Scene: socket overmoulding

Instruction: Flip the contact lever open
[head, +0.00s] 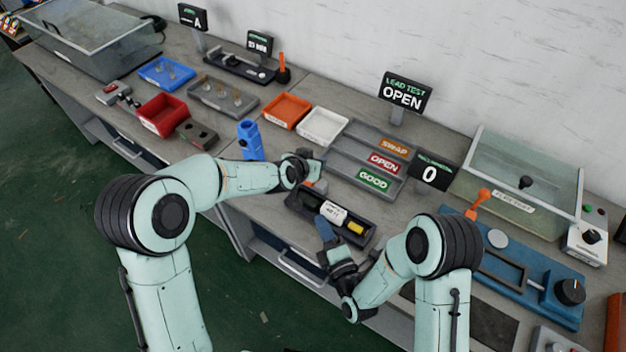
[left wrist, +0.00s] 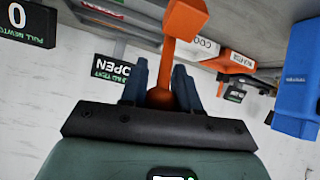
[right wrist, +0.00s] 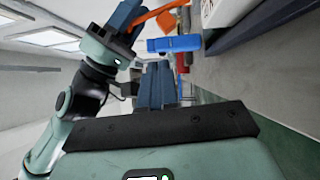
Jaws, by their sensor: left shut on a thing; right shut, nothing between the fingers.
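The orange contact lever (head: 319,185) shows in part at the far left end of a black test fixture (head: 299,206), below my left gripper (head: 317,168). In the left wrist view the lever (left wrist: 185,20) has a wide block end and a thin stem, and the left fingers (left wrist: 160,92) are shut on the stem. The right wrist view shows an orange bar (right wrist: 160,13) at the left fingers. My right gripper (head: 323,229) is shut and empty beside the fixture's front edge; its blue fingers (right wrist: 156,85) are together. The lever's pivot is hidden.
The fixture holds a white labelled piece (head: 333,212) and a yellow part (head: 356,228). Behind stands a grey sorting tray (head: 345,165) with SWAP, OPEN and GOOD labels. A blue holder (head: 250,140) stands left, a blue machine (head: 545,290) right.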

